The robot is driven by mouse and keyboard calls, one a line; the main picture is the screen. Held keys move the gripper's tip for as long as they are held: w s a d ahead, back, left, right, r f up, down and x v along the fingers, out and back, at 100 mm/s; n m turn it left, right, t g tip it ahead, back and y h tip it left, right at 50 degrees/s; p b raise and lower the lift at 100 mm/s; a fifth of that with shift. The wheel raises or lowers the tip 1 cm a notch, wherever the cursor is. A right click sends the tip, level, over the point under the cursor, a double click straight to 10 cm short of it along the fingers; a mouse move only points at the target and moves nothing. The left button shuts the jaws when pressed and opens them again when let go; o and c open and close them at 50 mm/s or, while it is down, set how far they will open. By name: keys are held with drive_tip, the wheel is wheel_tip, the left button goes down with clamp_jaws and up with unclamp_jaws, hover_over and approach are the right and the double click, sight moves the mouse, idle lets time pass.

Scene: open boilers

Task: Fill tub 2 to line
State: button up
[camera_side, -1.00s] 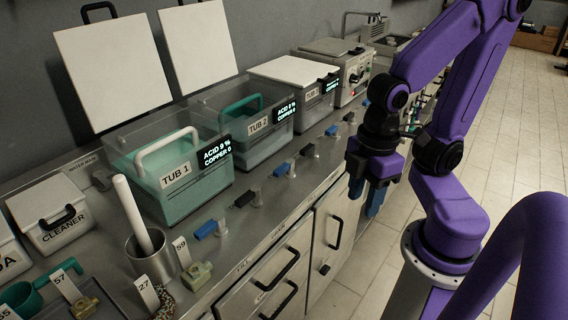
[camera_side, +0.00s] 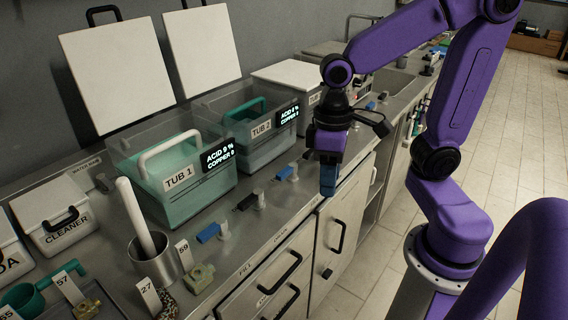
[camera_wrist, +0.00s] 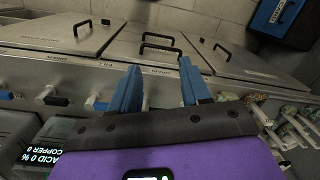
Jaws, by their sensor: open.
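Tub 2 (camera_side: 262,150) is a clear open tub in the middle of the counter row, with a green handle inside and a display reading acid and copper. Its liquid level and fill line cannot be made out. Blue-handled and black-handled valves stand along the counter front, including a blue one (camera_side: 286,172) and a black one (camera_side: 247,201) near the tubs. My gripper (camera_side: 328,182) hangs at the counter's front edge, right of tub 2. In the wrist view my gripper (camera_wrist: 158,80) has its blue fingers spread and empty, with valve handles near them.
Tub 1 (camera_side: 180,203) holds green liquid beside tub 2. White lids (camera_side: 116,72) lean on the wall. A steel beaker with a white rod (camera_side: 155,262) stands at left. Cabinet doors (camera_side: 337,225) lie below the edge. FILL and DRAIN labels show on the counter edge.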

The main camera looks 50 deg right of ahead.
drive_tip(key=w+d+r+m+y, duration=0.2)
drive_tip(key=w+d+m, duration=0.3)
drive_tip(key=w+m, duration=0.65)
drive_tip(key=m+y, duration=0.2)
drive_tip(key=m, duration=0.9)
approach(284, 171)
drive_tip(key=shift+t, duration=0.4)
drive_tip(key=x, duration=0.8)
drive_tip(key=shift+s, duration=0.35)
clamp_jaws()
